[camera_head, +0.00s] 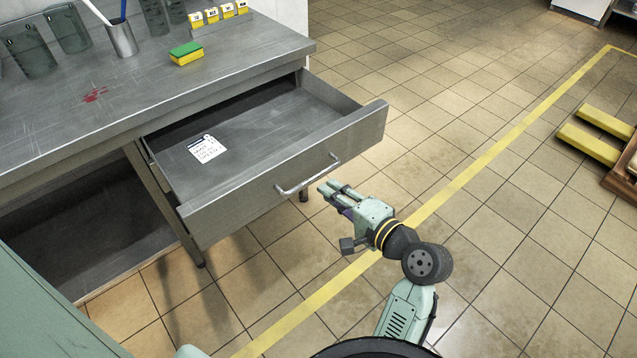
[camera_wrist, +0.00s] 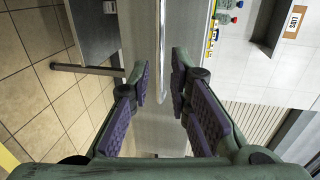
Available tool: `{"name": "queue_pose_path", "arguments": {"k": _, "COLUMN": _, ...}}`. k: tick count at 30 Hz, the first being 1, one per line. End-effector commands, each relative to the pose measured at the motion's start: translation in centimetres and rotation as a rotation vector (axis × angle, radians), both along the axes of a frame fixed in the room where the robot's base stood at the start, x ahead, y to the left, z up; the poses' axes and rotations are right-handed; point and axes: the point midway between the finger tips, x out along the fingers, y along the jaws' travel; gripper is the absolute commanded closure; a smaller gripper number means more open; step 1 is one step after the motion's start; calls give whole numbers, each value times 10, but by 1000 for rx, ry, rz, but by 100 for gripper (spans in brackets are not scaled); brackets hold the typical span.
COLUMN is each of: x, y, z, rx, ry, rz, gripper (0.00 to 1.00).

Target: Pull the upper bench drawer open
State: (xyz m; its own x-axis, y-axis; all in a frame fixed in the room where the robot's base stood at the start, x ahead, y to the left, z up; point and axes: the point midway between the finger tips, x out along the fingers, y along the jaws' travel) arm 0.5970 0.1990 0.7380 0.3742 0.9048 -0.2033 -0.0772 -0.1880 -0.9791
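The upper bench drawer (camera_head: 283,178) is pulled well out from under the grey bench top. A white card with writing (camera_head: 207,148) lies inside it. Its bar handle (camera_head: 308,176) runs across the drawer front. My gripper (camera_head: 327,189) is in front of the drawer, just below and right of the handle's right part. In the wrist view my gripper (camera_wrist: 161,76) has its fingers spread, with the handle bar (camera_wrist: 162,50) showing in line with the gap between them. The fingers look apart from the handle, and nothing is held.
The bench top (camera_head: 140,85) carries a yellow-green sponge (camera_head: 186,54), a metal cup (camera_head: 121,39) with pens, small yellow boxes (camera_head: 212,15) and a red stain. A wooden pallet (camera_head: 622,175) with yellow bars lies at the right. The tiled floor between is clear.

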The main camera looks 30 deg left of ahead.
Motion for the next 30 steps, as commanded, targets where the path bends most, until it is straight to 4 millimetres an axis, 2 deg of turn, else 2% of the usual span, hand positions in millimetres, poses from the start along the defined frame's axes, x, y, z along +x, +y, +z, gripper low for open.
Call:
{"name": "queue_pose_path", "arguments": {"k": 3, "x": -7, "y": -20, "z": 4, "rx": 0, "ry": -1, "rz": -4, "gripper": 82}}
{"name": "queue_pose_path", "arguments": {"k": 10, "x": -15, "y": -35, "z": 8, "rx": 0, "ry": -1, "rz": 1, "gripper": 82}}
{"name": "queue_pose_path", "arguments": {"k": 26, "x": -15, "y": -35, "z": 8, "rx": 0, "ry": -2, "rz": 1, "gripper": 82}}
{"name": "queue_pose_path", "arguments": {"k": 29, "x": -7, "y": -25, "z": 20, "rx": -1, "ry": -58, "rz": -4, "gripper": 82}}
{"name": "queue_pose_path", "arguments": {"k": 30, "x": -2, "y": -16, "z": 30, "rx": -1, "ry": -104, "rz": -8, "gripper": 82}}
